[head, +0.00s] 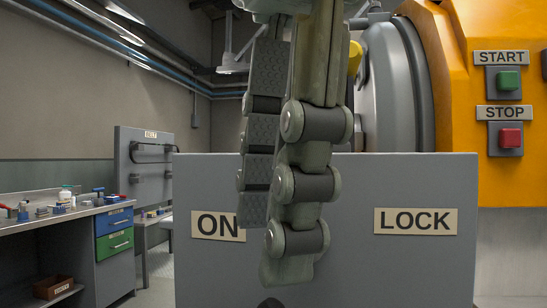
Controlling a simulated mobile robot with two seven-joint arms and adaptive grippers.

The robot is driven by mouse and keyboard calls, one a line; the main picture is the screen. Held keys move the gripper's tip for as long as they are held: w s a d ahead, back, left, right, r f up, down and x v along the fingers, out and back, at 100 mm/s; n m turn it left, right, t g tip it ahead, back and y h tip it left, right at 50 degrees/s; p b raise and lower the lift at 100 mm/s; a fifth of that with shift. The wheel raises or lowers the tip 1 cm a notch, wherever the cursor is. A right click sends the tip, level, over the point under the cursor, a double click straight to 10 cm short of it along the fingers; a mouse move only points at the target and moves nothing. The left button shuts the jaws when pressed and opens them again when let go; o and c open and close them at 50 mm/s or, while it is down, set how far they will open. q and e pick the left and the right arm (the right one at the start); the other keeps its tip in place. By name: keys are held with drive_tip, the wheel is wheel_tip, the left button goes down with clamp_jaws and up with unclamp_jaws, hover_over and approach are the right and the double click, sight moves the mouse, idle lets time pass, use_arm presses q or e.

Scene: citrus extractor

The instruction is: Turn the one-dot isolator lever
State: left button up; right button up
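A grey panel (400,265) stands in front of me with an ON label (218,226) on its left and a LOCK label (416,221) on its right. My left gripper (268,245) hangs down from the top, in front of the panel and just right of the ON label. Its nearer finger overlaps the farther one. The farther finger's ribbed pad shows, so it looks open, with nothing seen between the fingers. A small dark rounded tip (270,304) shows at the bottom edge under the fingers. I cannot tell whether it is the lever, and no dot mark shows. My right gripper is out of view.
Behind the panel stands an orange machine (505,185) with a green START button (508,81) and a red STOP button (510,138). A workbench (60,218) with small tools and blue and green drawers is at the left. Bare floor shows between bench and panel.

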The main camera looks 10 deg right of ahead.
use_arm(q)
drive_tip(key=shift+v, duration=1.1)
drive_tip(key=shift+c, duration=0.2)
drive_tip(key=shift+f, duration=0.1)
drive_tip(key=c, duration=0.7)
drive_tip(key=shift+a+f+m+h, duration=0.15)
drive_tip(key=shift+m+h, duration=0.15)
drive_tip(key=shift+m, duration=0.2)
clamp_jaws()
drive_tip(key=w+a+f+m+g+h+b, duration=0.25)
drive_tip(key=a+m+h, duration=0.45)
drive_tip(key=m, duration=0.4)
drive_tip(key=w+a+f+m+g+h+b, duration=0.1)
drive_tip(key=w+a+m+h+b, duration=0.15)
drive_tip(key=a+m+h, duration=0.6)
drive_tip(key=s+d+f+m+y, duration=0.1)
drive_tip(key=d+f+m+y, duration=0.1)
drive_tip(key=d+f, duration=0.4)
drive_tip(key=d, duration=0.4)
drive_tip(key=shift+s+d+f+y, duration=0.25)
drive_tip(key=shift+s+d+y, duration=0.1)
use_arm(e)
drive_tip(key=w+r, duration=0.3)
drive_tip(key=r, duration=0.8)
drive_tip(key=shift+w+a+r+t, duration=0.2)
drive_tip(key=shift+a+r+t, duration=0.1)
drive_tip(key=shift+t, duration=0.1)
